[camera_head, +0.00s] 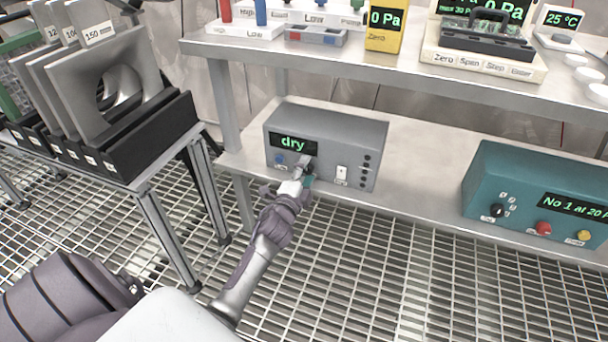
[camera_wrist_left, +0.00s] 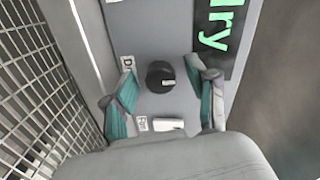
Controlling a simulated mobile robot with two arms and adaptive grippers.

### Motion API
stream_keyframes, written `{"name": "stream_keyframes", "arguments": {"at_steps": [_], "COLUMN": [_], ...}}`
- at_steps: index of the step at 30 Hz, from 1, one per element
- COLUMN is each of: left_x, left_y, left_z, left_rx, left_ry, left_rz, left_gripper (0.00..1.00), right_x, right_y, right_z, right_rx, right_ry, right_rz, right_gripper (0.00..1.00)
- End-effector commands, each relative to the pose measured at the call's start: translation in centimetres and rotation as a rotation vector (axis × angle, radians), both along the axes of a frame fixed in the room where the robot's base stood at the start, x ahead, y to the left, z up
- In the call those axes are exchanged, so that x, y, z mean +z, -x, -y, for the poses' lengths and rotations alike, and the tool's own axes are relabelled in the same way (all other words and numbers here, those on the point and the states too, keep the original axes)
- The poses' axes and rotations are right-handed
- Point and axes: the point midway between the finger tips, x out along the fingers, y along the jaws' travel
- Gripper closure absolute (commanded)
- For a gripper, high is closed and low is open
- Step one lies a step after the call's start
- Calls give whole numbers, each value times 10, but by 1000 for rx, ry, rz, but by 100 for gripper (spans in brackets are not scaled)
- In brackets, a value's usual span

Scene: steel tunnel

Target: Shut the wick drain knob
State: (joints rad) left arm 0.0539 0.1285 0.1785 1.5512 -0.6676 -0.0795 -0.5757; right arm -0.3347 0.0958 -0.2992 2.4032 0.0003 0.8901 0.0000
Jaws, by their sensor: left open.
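A grey box (camera_head: 330,135) with a green "dry" display (camera_head: 293,142) stands on the lower shelf. In the left wrist view a black knob (camera_wrist_left: 160,77) sits on its front panel, beside a partly hidden label starting with "D". My left gripper (camera_head: 304,172) is at the panel, below the display, and covers this knob in the head view. In the left wrist view its teal-padded fingers (camera_wrist_left: 167,84) are open, one on each side of the knob, with visible gaps. Whether the knob is turned open or shut cannot be told. My right gripper is not in view.
The upper shelf (camera_head: 400,80) overhangs the box. A teal box (camera_head: 535,200) stands farther right; the shelf between is clear. A rack of plates (camera_head: 110,90) is at left.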

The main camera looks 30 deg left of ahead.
Motion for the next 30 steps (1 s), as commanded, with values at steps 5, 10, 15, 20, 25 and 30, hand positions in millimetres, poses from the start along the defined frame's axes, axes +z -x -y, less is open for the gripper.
{"name": "stream_keyframes", "arguments": {"at_steps": [5,10,15,20,25,30], "left_x": [-1,-2,-2,-1,-1,0], "left_y": [17,53,87,108,117,117], "left_z": [4,12,21,26,27,28], "left_rx": [0,1,0,1,2,1], "left_ry": [0,1,3,2,1,0], "left_rz": [-2,-4,-4,-3,-2,-1], "left_gripper": [42,42,42,42,42,42], "right_x": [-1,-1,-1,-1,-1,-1], "right_y": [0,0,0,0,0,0], "right_z": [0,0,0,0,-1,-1], "right_rx": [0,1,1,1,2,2], "right_ry": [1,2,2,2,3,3], "right_rz": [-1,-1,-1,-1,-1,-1], "right_gripper": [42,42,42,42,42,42]}}
